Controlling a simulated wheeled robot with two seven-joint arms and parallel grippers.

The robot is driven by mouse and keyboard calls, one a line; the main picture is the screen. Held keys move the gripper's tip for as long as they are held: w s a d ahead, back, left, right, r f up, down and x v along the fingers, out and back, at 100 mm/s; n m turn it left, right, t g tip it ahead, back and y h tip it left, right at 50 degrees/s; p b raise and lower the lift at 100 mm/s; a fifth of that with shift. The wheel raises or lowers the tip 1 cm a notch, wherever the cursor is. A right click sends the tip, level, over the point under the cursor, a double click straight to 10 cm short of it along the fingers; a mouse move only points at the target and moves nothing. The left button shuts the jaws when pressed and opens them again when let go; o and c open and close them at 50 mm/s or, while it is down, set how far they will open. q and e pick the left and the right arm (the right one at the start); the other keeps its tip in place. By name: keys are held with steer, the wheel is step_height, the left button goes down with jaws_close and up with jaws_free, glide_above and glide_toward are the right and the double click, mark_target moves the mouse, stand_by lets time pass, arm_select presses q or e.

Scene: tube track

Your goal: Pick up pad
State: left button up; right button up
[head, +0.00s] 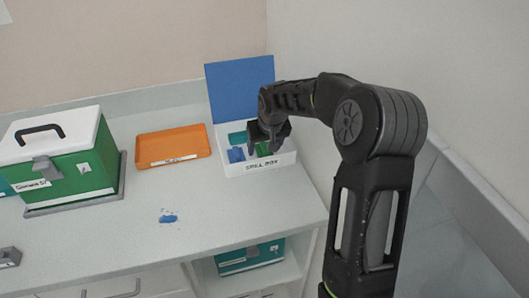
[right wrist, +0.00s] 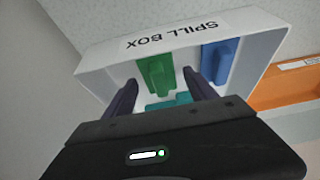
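A white spill box (head: 260,167) stands at the back right of the counter with its blue lid (head: 240,85) raised. It holds a blue pad (head: 236,155), a green pad (head: 262,149) and a teal item (head: 237,138). My right gripper (head: 268,143) is over the box and hides part of its contents. In the right wrist view my gripper (right wrist: 160,88) is open, with its two fingers apart. The green pad (right wrist: 157,76) shows between the fingers, and the blue pad (right wrist: 218,62) lies to the right of them. I cannot tell whether the fingers touch anything. My left gripper is not in view.
An orange tray (head: 172,146) lies left of the box. A green case (head: 65,165) with a white lid stands at the far left. A wall is close on the right. The counter's middle is mostly clear.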

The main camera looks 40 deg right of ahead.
mark_target(264, 146)
steer(key=c, duration=1.3)
steer(key=shift+o, duration=0.2)
step_height(264, 146, up, 10)
steer(key=shift+r+b, duration=0.1)
steer(key=shift+b, duration=0.5)
